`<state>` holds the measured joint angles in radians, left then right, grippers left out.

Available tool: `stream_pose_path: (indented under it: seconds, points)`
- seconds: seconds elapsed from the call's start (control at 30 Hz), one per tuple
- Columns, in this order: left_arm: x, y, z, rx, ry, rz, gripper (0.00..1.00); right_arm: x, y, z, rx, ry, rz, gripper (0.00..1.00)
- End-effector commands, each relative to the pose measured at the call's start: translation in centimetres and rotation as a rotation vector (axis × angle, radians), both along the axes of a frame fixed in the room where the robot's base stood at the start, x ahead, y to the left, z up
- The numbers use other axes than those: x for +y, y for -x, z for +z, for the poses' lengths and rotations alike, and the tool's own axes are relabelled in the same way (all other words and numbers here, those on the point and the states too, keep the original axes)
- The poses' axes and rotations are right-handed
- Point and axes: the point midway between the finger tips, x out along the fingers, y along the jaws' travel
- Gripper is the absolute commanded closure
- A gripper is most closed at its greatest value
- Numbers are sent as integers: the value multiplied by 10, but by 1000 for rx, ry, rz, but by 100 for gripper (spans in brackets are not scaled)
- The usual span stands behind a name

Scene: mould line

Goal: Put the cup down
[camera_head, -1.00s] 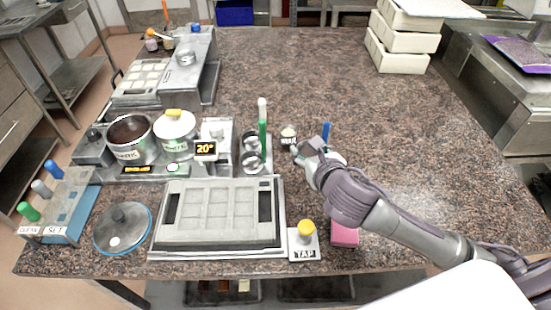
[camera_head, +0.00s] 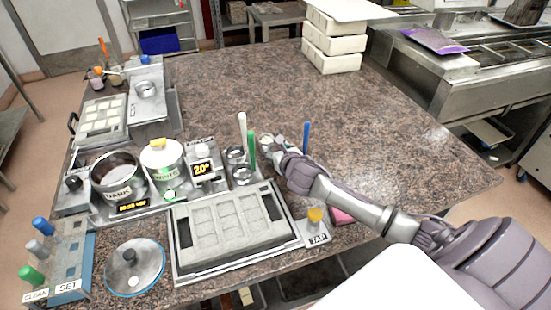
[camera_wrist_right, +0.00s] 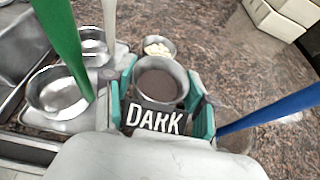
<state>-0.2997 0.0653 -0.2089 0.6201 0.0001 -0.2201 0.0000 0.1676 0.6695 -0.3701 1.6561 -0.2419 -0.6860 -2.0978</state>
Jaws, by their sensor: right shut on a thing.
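A small metal cup labelled DARK (camera_wrist_right: 160,85), filled with dark brown matter, sits upright between the teal fingers of my right gripper (camera_wrist_right: 160,100). The fingers are shut on its sides. In the head view my right gripper (camera_head: 279,152) is over the worktop, right of the green-handled tool, and hides most of the cup. I cannot tell whether the cup's base touches the worktop. My left gripper is not in view.
A small cup with pale contents (camera_wrist_right: 158,46) stands just beyond the held cup. Green (camera_wrist_right: 62,40) and white (camera_wrist_right: 109,25) handles rise from metal bowls (camera_wrist_right: 60,92) at left. A blue handle (camera_wrist_right: 275,112) is close at right. The worktop (camera_head: 380,130) further right is clear.

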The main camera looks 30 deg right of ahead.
Motion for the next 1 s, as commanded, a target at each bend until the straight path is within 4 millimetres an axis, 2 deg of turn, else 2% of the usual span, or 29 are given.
stream_pose_path:
  seconds: [0.2, 0.37, 0.63, 0.67, 0.7, 1.0]
  points:
    - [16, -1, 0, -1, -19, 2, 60, 1, 1, -32, 3, -2, 0, 80]
    - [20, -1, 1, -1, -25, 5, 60, 1, 0, -35, 0, 1, 1, 80]
    - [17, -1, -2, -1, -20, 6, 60, 1, 0, -39, 1, 1, 2, 80]
    - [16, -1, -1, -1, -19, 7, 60, 1, 1, -38, 1, 1, 2, 39]
    - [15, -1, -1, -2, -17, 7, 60, 1, 1, -38, 1, 0, 1, 33]
    - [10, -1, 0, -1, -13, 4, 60, 1, 1, -37, 1, 1, 0, 33]
